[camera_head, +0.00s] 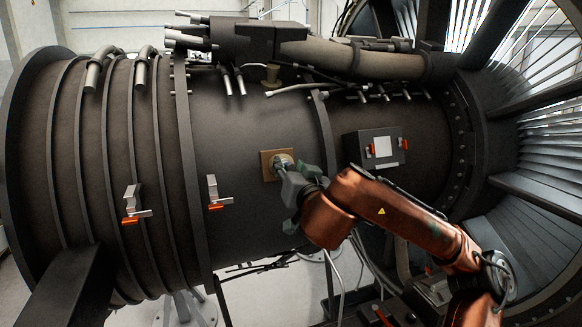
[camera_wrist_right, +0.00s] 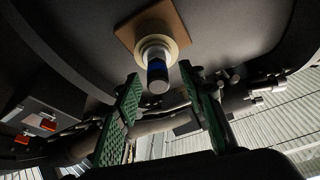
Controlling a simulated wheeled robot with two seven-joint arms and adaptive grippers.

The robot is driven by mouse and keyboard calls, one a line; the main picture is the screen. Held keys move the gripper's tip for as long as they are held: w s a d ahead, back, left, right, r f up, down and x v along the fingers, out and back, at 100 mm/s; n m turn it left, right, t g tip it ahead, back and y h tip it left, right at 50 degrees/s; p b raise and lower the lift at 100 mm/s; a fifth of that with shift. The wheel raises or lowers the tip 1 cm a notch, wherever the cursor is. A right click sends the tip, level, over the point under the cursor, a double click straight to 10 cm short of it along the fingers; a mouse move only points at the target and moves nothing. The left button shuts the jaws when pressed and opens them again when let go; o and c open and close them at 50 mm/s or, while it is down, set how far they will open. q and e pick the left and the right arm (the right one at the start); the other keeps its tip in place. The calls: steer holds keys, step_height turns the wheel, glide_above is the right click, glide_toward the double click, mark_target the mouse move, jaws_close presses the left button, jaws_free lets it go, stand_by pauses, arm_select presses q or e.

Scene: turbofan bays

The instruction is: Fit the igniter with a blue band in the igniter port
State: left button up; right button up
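The igniter with a blue band (camera_wrist_right: 157,72) sticks out of the pale ring of the igniter port (camera_wrist_right: 172,42) in the right wrist view. The port is in a square tan plate on the dark engine casing, and the plate also shows in the head view (camera_head: 267,166). How deep the igniter sits is hidden. My right gripper (camera_wrist_right: 160,70) is open, its green fingers apart on either side of the igniter's outer end, with gaps to it. In the head view the right gripper (camera_head: 284,172) is in front of the port and partly covers it. My left gripper is not in view.
A dark box with a pale label and orange latches (camera_head: 381,147) is on the casing right of the port. Orange-tipped brackets (camera_head: 216,193) are to its left. Pipes (camera_head: 365,62) run above. The casing around the plate is mostly clear.

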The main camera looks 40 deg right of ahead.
steer(key=v, duration=1.2)
